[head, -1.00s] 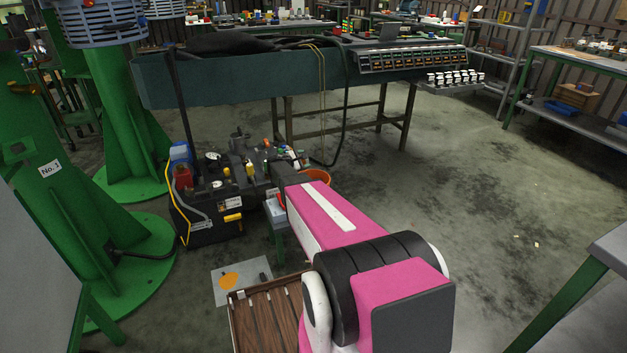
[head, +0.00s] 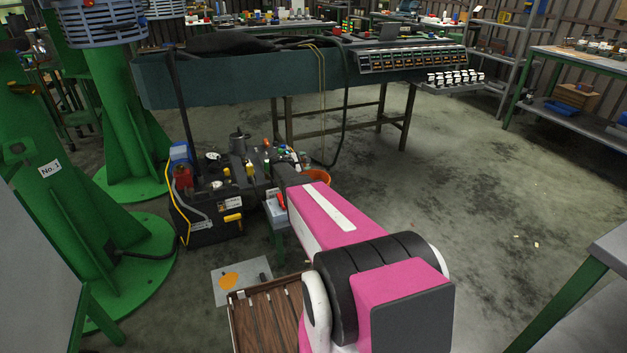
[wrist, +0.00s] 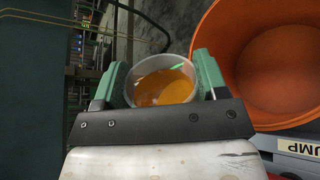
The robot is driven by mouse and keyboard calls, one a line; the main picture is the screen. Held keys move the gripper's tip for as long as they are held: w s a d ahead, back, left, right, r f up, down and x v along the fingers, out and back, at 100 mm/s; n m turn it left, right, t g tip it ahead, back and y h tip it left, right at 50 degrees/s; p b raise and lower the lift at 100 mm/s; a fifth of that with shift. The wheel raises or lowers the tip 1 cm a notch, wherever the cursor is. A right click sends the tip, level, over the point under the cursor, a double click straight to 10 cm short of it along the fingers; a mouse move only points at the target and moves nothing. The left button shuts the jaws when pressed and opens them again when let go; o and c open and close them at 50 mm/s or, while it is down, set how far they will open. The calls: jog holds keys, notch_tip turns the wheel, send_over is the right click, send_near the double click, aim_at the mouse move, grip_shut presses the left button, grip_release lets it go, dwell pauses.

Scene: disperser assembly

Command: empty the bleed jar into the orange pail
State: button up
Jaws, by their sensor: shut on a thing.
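My gripper (wrist: 160,90) shows in the wrist view with its green fingers shut on the bleed jar (wrist: 152,66), one finger on each side. The jar is a clear round cup with orange-amber liquid in it, and its open mouth faces the camera. The orange pail (wrist: 275,65) is just right of the jar and right finger, with its wide mouth open and its inside looking empty where it shows. In the head view the pail (head: 318,176) is a small orange rim behind my pink arm. My gripper and the jar are hidden by my arm there.
A dark power unit (head: 215,205) with bottles and fittings on top stands left of my arm. A label ending in "UMP" (wrist: 300,147) is below the pail in the wrist view. A long teal bench (head: 240,80) stands behind. The floor to the right is open.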

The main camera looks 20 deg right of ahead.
jog(key=shift+f, duration=0.2)
jog(key=shift+s+d+r+m+t+y, duration=0.15)
jog(key=shift+m+y, duration=0.1)
jog(key=shift+m, duration=0.15)
jog(key=shift+s+d+m+t+y, duration=0.15)
jog(key=shift+m+y, duration=0.1)
jog(key=shift+m, duration=0.15)
dwell(0.5)
jog(key=shift+f+m+t, duration=0.3)
jog(key=shift+f+m, duration=0.2)
jog(key=shift+f, duration=0.15)
dwell(0.6)
jog(key=shift+s+d+r+m+y, duration=0.1)
jog(key=shift+s+d+m+y, duration=0.45)
jog(key=shift+s+d, duration=0.2)
dwell(0.9)
jog(key=shift+s+d+f+m+t+y, duration=0.1)
jog(key=shift+s+f+m+t+y, duration=0.1)
jog(key=shift+f+m+t+y, duration=0.3)
dwell(1.0)
jog(key=shift+s+d+f+m, duration=0.1)
jog(key=shift+s+f+m, duration=0.1)
jog(key=shift+m, duration=0.35)
dwell(0.3)
jog(key=shift+w, duration=0.15)
